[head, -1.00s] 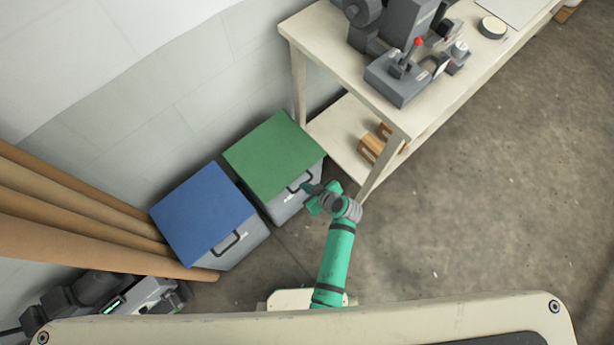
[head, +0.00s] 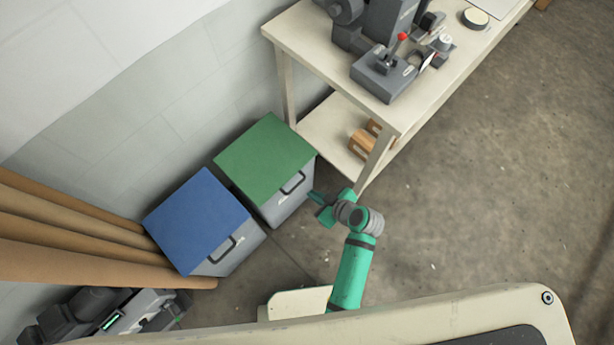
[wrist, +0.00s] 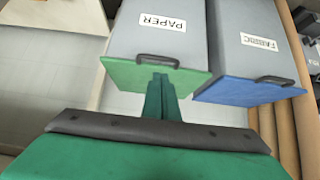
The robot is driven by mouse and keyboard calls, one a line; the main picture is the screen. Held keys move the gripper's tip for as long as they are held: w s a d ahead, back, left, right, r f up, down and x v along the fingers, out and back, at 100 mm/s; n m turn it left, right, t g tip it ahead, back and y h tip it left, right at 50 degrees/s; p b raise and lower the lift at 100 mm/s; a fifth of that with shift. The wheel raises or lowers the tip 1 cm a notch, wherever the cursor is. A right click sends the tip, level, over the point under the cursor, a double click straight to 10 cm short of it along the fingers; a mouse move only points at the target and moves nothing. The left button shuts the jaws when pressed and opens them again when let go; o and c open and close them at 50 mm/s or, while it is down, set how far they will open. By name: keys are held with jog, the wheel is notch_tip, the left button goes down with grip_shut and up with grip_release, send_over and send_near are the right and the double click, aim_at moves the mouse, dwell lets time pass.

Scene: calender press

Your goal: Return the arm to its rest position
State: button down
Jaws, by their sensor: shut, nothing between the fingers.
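My arm is teal-green and reaches up from the lower middle of the head view. My gripper (head: 316,198) is at its end, just to the right of the green-lidded bin's front. In the wrist view my gripper (wrist: 162,88) shows as narrow green fingers close together, in front of the green lid's edge. It is shut with nothing in it. I cannot tell from the wrist view how far the fingertips are from the lid handle (wrist: 158,60).
The green-lidded bin (head: 266,157) is labelled PAPER, the blue-lidded bin (head: 198,220) FABRIC. Both are closed. A cream workbench (head: 307,35) with a grey press (head: 385,75) stands behind. Brown rolls (head: 100,263) lean at left. Concrete floor (head: 480,170) is open on the right.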

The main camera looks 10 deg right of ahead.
jog(key=shift+s+d+r, duration=0.2)
jog(key=shift+s+d, duration=0.05)
jog(key=shift+s, duration=0.1)
jog(key=shift+s+f, duration=0.1)
jog(key=s+r+m+t+h, duration=0.3)
jog(key=s+m+h, duration=0.2)
jog(key=s, duration=0.5)
jog(key=s+a+r+m+t, duration=0.1)
jog(key=s+a+r+t, duration=0.1)
jog(key=r, duration=0.8)
jog(key=s+a+r+m+t, duration=0.1)
jog(key=s+a+r+t, duration=0.2)
jog(key=r, duration=0.7)
jog(key=s+a, duration=0.2)
jog(key=s, duration=0.1)
jog(key=shift+m, duration=0.4)
